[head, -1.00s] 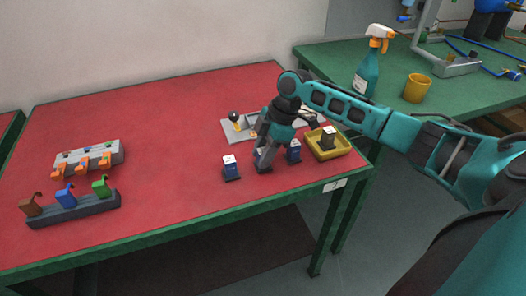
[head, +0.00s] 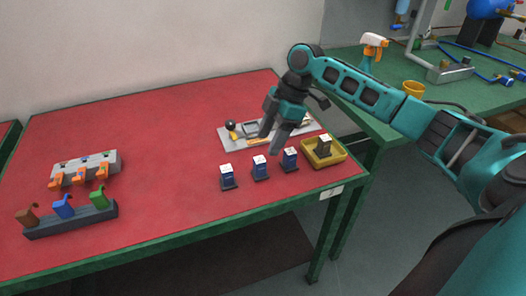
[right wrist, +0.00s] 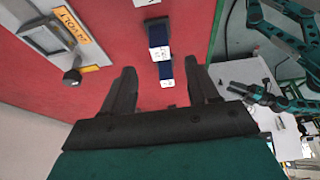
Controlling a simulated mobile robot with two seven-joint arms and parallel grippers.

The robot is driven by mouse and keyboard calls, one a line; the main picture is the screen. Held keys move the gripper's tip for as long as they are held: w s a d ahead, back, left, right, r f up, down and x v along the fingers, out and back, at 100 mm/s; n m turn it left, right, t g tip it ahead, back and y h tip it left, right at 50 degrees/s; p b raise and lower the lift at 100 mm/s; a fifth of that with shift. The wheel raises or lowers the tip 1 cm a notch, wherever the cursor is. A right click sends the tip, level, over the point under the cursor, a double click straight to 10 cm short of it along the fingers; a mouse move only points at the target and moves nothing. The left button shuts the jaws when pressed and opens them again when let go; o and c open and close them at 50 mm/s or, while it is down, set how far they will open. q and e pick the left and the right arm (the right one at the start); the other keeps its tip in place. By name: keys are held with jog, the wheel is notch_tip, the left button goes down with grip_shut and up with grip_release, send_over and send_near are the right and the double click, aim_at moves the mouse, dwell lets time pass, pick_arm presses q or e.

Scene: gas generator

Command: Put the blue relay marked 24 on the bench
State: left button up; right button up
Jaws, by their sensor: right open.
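Three blue relays with white tops stand in a row on the red bench (head: 150,120): a left one (head: 228,177), a middle one (head: 260,168) and a right one (head: 289,158). Their numbers are too small to read, so I cannot tell which is marked 24. My right gripper (head: 270,138) is open and empty, above and behind the row. In the right wrist view its fingers (right wrist: 162,82) are apart, with blue relays (right wrist: 159,40) below and beyond them. My left gripper is outside the head view; a dark arm end at the right of the wrist view is unclear.
A yellow tray (head: 340,158) holding a dark relay (head: 324,145) stands near the bench's right corner. A grey panel (head: 236,138) lies behind the row. Two racks with coloured levers (head: 72,220) are at the left. The middle of the bench is clear.

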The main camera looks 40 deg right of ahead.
jog(key=v, duration=0.4)
jog(key=shift+d+r, duration=0.1)
jog(key=shift+r, duration=0.1)
jog(key=shift+s, duration=0.1)
dwell(0.3)
